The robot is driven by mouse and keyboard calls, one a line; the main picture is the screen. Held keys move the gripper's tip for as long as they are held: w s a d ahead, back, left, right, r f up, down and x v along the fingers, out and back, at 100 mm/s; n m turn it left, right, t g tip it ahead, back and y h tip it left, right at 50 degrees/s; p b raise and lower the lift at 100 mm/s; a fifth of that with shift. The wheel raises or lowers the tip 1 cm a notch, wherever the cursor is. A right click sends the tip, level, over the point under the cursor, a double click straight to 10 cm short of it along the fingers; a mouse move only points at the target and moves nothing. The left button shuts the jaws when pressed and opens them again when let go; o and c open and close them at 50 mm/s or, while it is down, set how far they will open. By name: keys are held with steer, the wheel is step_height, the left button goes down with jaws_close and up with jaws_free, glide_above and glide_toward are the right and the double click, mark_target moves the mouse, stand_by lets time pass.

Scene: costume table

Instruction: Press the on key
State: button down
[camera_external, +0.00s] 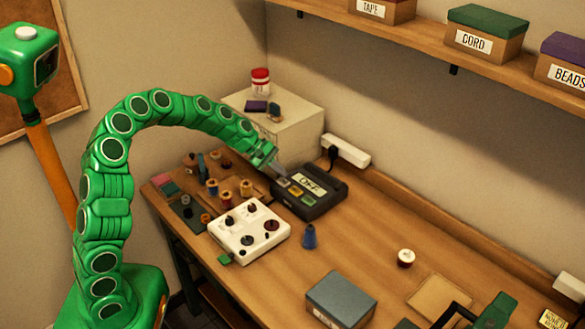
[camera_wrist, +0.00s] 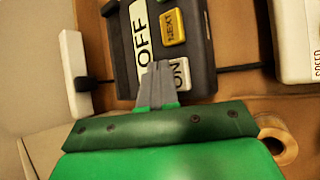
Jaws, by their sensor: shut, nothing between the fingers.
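A black control box (camera_external: 325,200) sits on the table against the back wall. Its light display (camera_external: 312,182) reads OFF, and the display also shows in the wrist view (camera_wrist: 140,32). In the wrist view the white ON key (camera_wrist: 182,73) is nearest my gripper, with the yellow NEXT key (camera_wrist: 172,26) beyond it. My gripper (camera_wrist: 158,66) is shut and empty. Its tips overlap the left edge of the ON key in that view; I cannot tell whether they touch it. In the external view my gripper (camera_external: 285,174) is at the box's left end.
A white box with knobs (camera_external: 250,233) stands in front of the control box. Several thread spools (camera_external: 246,188) stand to its left. A white power strip (camera_external: 347,151) lies behind it.

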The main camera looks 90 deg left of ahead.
mark_target(280, 181)
steer(key=shift+r, duration=0.1)
step_height(280, 181, up, 6)
steer(key=shift+f, duration=0.1)
stand_by(0.7)
